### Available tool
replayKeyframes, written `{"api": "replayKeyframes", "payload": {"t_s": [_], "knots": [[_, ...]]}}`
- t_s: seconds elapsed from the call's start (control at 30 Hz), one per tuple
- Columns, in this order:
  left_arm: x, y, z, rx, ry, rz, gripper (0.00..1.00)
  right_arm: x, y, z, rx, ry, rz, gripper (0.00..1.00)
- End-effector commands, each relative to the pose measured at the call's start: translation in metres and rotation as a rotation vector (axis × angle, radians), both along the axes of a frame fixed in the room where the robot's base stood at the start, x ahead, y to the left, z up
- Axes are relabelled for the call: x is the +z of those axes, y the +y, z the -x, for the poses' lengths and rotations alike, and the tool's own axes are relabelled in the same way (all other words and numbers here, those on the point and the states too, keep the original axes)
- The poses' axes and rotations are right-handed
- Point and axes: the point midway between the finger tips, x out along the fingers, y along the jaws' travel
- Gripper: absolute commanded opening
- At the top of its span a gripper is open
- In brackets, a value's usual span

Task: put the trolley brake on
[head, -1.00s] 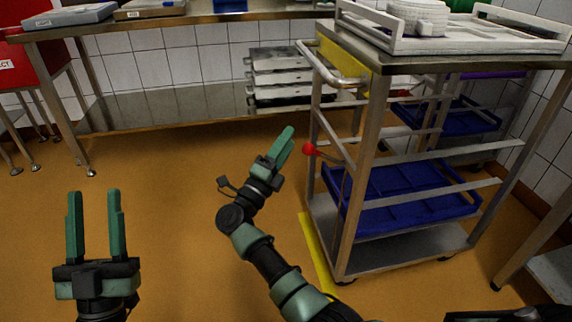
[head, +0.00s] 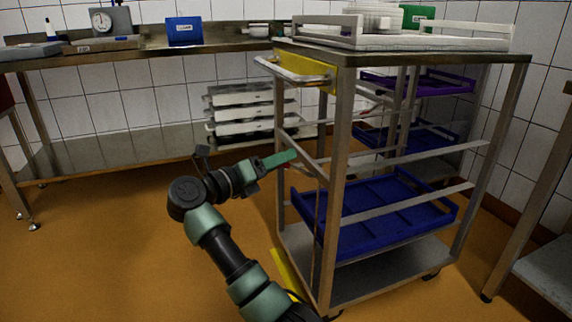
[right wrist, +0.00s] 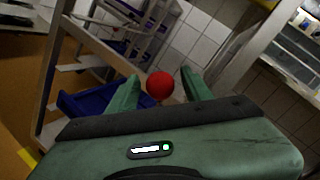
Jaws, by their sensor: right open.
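The steel trolley (head: 337,200) stands right of centre in the head view, with a yellow panel (head: 318,78) under its top. The brake lever's red knob (right wrist: 160,86) shows in the right wrist view, between the two green fingertips. I cannot tell whether it touches them. In the head view the knob is hidden behind my right gripper (head: 280,159), which is open and lies across the trolley's near left side. The lever's angle is hidden. My left gripper is out of view.
Blue trays (head: 380,215) sit inside the trolley, and a white rack (head: 440,42) is on its top. A steel bench (head: 130,62) runs along the tiled wall. The orange floor (head: 110,235) left of my right arm is clear.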

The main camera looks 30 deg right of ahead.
Motion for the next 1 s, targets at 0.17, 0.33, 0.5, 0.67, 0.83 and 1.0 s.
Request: {"api": "replayKeyframes", "payload": {"t_s": [0.17,0.33,0.5,0.67,0.83,1.0], "knots": [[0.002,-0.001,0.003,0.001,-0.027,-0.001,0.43,-0.001,-0.021,-0.003,-0.002,0.000,0.003,0.50],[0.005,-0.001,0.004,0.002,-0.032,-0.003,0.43,0.000,-0.027,-0.004,0.001,0.000,0.001,0.50],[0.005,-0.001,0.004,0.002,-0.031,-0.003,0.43,0.000,-0.027,-0.004,0.001,0.001,0.001,0.50],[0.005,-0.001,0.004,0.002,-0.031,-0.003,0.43,0.000,-0.027,-0.004,0.001,0.001,0.001,0.11],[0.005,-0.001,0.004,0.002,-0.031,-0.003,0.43,0.000,-0.027,-0.004,0.001,0.001,0.001,0.00],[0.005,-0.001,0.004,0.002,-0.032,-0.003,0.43,0.000,-0.027,-0.004,0.000,0.001,0.000,0.00]]}}
